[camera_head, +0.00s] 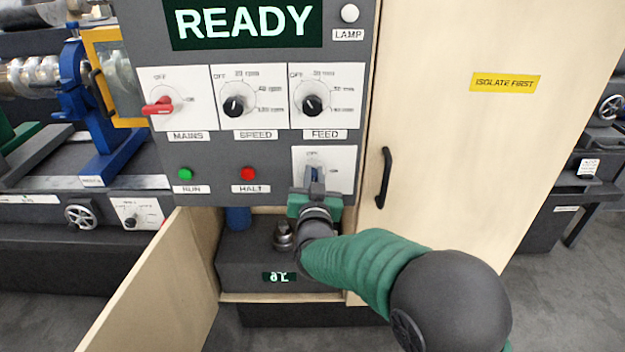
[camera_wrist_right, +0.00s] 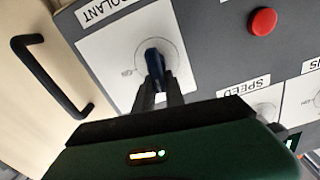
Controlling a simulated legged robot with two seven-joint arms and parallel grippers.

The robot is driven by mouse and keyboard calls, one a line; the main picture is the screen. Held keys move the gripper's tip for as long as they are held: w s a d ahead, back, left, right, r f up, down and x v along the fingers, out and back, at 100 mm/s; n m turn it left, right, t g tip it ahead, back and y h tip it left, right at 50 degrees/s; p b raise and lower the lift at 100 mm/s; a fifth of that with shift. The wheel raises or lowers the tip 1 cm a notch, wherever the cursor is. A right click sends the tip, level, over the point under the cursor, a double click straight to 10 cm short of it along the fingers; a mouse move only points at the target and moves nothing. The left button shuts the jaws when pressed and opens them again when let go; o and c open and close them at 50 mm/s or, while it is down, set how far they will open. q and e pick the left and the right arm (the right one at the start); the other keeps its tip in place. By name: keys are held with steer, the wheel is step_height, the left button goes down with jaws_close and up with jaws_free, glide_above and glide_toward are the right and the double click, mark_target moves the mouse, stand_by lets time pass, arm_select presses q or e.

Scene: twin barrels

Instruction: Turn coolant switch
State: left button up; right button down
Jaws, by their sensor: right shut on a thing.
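The coolant switch is a dark blue knob (camera_head: 315,173) on a white plate (camera_head: 342,163) at the lower right of the grey panel. In the right wrist view the knob (camera_wrist_right: 153,60) stands in a dial ring, with "ON" marked at its side and the label partly cut off. My right gripper (camera_head: 314,184) is at the plate, and its fingers (camera_wrist_right: 157,82) are shut on the knob from both sides. The knob's handle looks roughly upright in the head view; its exact angle is partly hidden by the fingers. My left gripper does not show.
Mains (camera_head: 160,106), speed (camera_head: 234,105) and feed (camera_head: 312,104) knobs sit above, with a green (camera_head: 185,174) and a red button (camera_head: 248,173) to the left. A black door handle (camera_head: 384,178) is close on the right. An open cabinet door (camera_head: 150,290) juts out below left.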

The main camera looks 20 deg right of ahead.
steer(key=shift+s+d+f+m+b, duration=0.1)
steer(key=shift+d+f+m+b, duration=0.3)
steer(key=shift+m+b, duration=2.35)
steer(key=shift+s+d+f+m+b, duration=0.1)
steer(key=shift+f+m+b, duration=0.55)
steer(key=shift+m+b, duration=2.1)
steer(key=shift+s+d+f+m+b, duration=0.1)
steer(key=shift+d+f+m+b, duration=0.3)
steer(key=shift+m+b, duration=2.3)
steer(key=shift+a+f, duration=0.15)
steer(key=c, duration=1.5)
jaws_free()
steer(key=shift+c, duration=0.2)
steer(key=shift+o, duration=0.7)
steer(key=shift+w+r, duration=0.1)
steer(key=shift+r, duration=0.1)
steer(key=p+v, duration=0.2)
steer(key=v, duration=1.4)
steer(key=shift+s, duration=0.4)
